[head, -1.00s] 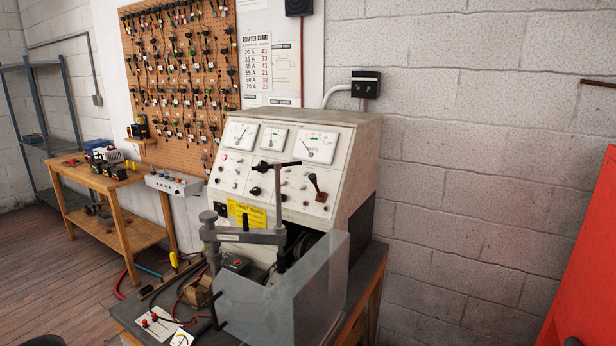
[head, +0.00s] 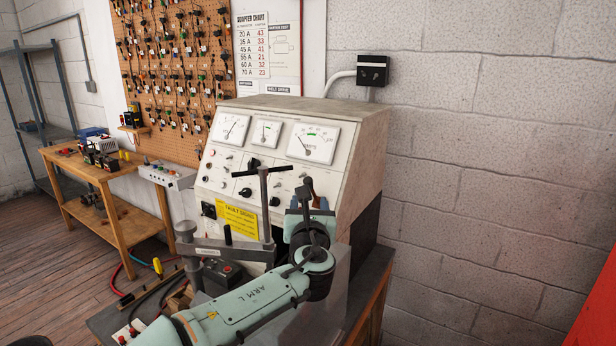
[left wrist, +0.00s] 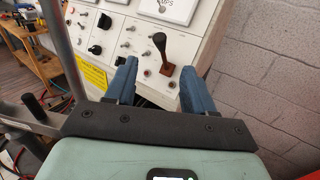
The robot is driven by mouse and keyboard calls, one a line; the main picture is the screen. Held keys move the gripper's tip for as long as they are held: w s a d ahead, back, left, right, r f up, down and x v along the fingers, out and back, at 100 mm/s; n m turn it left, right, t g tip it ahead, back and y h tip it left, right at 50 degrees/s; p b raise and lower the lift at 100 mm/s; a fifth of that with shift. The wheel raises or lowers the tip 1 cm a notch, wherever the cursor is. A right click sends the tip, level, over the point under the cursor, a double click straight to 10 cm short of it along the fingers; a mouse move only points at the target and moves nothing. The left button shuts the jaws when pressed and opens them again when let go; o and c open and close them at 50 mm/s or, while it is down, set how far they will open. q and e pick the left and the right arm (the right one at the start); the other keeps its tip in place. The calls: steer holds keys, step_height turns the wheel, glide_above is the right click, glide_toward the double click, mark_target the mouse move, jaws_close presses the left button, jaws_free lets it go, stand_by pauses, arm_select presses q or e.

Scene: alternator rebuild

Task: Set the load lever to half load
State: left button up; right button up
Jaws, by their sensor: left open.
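The load lever (left wrist: 160,50) stands on the right part of the test bench's sloping panel. It has a dark knob and a reddish-brown lower part, and its handle points up the panel, tilted slightly left in the left wrist view. In the head view only its dark top (head: 308,182) shows, with my left gripper (head: 310,200) in front. My left gripper is open, its blue fingers spread to either side of the lever's lower part as seen in the left wrist view (left wrist: 160,70). I see no contact. My right gripper is not in view.
Three meters (head: 265,133) sit above the panel's knobs and switches. A grey clamp post (head: 265,205) stands left of my gripper. A clear guard (head: 340,285) is partly behind my left arm. The block wall (head: 450,170) on the right is bare.

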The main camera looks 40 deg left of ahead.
mark_target(309, 178)
arm_select(q)
steer(key=p+x, duration=0.4)
steer(key=x, duration=0.8)
steer(key=shift+w+r, duration=0.15)
steer(key=shift+w, duration=0.05)
steer(key=shift+w+a, duration=0.25)
steer(key=shift+w, duration=0.05)
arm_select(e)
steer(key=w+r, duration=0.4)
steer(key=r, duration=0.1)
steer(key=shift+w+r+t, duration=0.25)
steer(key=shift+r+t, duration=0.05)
arm_select(q)
jaws_close()
steer(key=shift+s, duration=0.1)
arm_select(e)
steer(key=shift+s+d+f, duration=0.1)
